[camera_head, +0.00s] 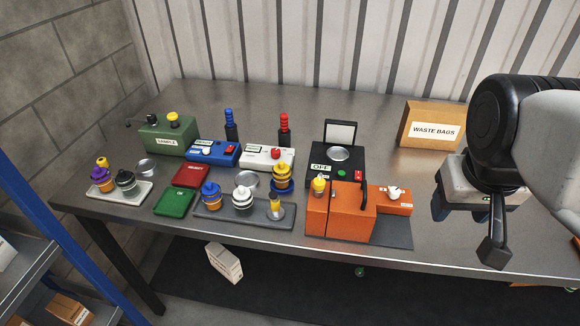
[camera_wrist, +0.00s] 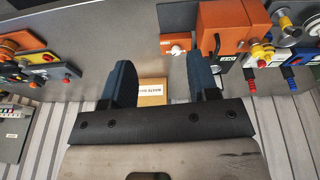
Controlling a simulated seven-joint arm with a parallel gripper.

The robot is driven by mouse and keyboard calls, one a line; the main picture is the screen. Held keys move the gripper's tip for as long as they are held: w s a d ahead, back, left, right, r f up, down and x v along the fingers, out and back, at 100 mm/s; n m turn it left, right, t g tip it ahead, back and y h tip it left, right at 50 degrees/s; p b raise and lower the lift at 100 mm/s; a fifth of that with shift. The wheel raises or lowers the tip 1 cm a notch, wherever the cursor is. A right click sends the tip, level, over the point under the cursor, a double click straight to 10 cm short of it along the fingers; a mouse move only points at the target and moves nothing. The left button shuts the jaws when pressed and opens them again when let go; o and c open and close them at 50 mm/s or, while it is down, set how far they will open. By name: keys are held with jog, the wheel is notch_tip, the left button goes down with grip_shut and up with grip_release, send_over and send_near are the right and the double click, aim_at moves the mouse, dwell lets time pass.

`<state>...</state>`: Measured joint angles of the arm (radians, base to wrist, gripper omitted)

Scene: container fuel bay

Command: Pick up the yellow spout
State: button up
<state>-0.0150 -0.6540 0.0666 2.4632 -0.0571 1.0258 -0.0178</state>
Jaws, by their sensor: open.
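Two small yellow parts could be the yellow spout, and I cannot tell which. The other is a yellow knob-like piece (camera_head: 319,184) on the left top of an orange box (camera_head: 350,210). My gripper (camera_head: 467,228) is open and empty, to the right of both and above the table's right part. Its two dark blue fingers also show in the wrist view (camera_wrist: 160,78), spread apart with nothing between them.
A black scale (camera_head: 337,160) stands behind the orange box. A waste bags carton (camera_head: 432,125) stands at the back right. Left are coloured boxes and another tray (camera_head: 122,192).

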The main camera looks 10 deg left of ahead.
jog(key=w+n+h, duration=0.1)
jog(key=w+n, duration=0.1)
jog(key=n, duration=0.2)
jog(key=n+t+y, duration=0.5)
jog(key=n+t, duration=0.5)
jog(key=n, duration=2.4)
send_over(277, 205)
jog(key=s+d, duration=0.2)
jog(key=s, duration=0.4)
jog(key=f, duration=2.1)
jog(key=shift+w+a, duration=0.15)
jog(key=shift+a, duration=0.1)
jog(key=shift+x, duration=1.25)
